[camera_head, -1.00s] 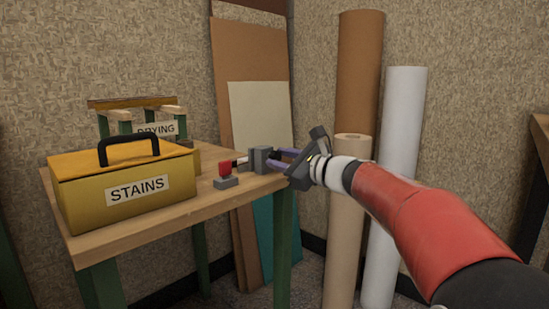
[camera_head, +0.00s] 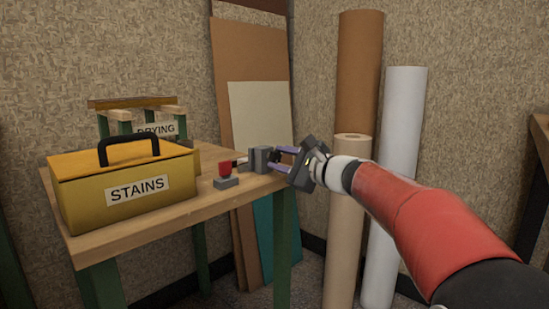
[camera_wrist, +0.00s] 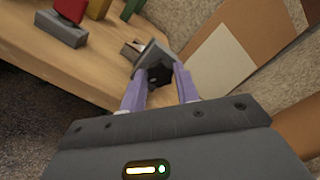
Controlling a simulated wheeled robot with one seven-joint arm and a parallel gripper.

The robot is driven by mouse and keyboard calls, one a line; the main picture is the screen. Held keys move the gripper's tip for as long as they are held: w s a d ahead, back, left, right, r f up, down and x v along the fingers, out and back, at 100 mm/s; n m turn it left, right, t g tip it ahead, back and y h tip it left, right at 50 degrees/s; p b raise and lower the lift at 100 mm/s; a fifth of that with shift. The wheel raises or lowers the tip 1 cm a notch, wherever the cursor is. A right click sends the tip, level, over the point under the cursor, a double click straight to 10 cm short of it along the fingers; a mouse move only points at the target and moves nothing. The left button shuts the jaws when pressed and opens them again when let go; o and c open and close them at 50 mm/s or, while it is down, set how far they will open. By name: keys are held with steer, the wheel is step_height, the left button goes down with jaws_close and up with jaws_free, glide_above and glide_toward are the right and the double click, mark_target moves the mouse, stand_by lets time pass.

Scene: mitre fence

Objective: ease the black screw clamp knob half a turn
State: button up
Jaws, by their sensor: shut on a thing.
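The black clamp knob (camera_wrist: 158,77) shows in the wrist view between my purple fingers, on the near face of a grey clamp block (camera_wrist: 153,55). My gripper (camera_wrist: 160,72) is shut on the knob, one finger on either side. In the head view the same grey block (camera_head: 260,159) stands at the right end of the wooden bench, and my gripper (camera_head: 277,159) reaches it from the right. The fingers mostly hide the knob there. How far the knob has turned cannot be told.
A red piece on a grey base (camera_head: 226,182) stands left of the clamp on the bench (camera_head: 150,228). A yellow STAINS box (camera_head: 90,202) fills the bench's left. Boards (camera_head: 258,105) lean behind; tall rolls (camera_head: 398,150) stand behind my arm.

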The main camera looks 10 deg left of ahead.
steer(key=n, duration=0.3)
steer(key=shift+n, duration=0.4)
steer(key=o, duration=0.8)
steer(key=shift+s, duration=0.1)
steer(key=shift+v, duration=3.45)
steer(key=shift+d, duration=0.1)
steer(key=shift+m, duration=1.2)
